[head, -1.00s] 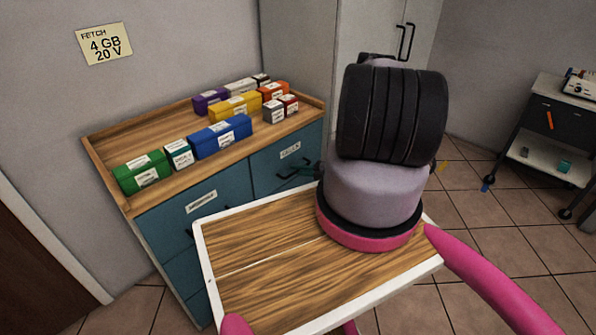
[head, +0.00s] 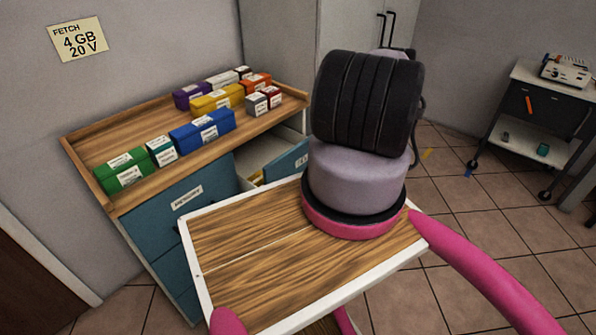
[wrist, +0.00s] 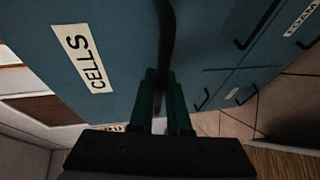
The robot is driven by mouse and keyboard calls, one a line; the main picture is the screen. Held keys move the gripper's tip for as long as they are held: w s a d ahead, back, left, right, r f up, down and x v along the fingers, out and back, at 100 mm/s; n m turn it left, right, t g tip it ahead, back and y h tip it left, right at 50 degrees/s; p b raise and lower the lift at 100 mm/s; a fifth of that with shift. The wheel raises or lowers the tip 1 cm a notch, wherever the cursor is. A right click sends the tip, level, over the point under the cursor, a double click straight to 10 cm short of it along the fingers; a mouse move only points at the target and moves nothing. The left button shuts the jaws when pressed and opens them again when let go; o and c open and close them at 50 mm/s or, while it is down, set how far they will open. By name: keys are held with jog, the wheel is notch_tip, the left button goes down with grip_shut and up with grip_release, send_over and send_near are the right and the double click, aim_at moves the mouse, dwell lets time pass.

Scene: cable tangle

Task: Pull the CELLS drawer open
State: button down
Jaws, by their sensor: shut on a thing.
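The CELLS drawer (head: 288,160) stands partly open at the right side of the blue cabinet (head: 165,232). Its pale inside and something yellow (head: 256,178) in it show in the head view. In the wrist view the blue drawer front carries a white CELLS label (wrist: 83,58) to the left of a dark bar handle (wrist: 167,40). My gripper (wrist: 161,80) is shut on that handle, with a green finger on each side of it. In the head view my gripper is hidden behind my arm and my wooden tray top.
The cabinet's wooden top holds several labelled boxes, among them a green box (head: 126,171) and a blue box (head: 203,132). A grey trolley (head: 530,110) stands at the right. The tiled floor between is mostly free, with a few small coloured bits on it.

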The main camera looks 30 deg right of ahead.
jog(key=s+d, duration=0.4)
jog(key=s, duration=0.7)
jog(key=shift+s+d, duration=0.15)
jog(key=shift+s, duration=0.15)
jog(key=c, duration=0.9)
grip_release()
jog(key=shift+d, duration=0.1)
jog(key=v, duration=1)
jog(key=shift+s+d, duration=0.2)
jog(key=shift+s, duration=0.1)
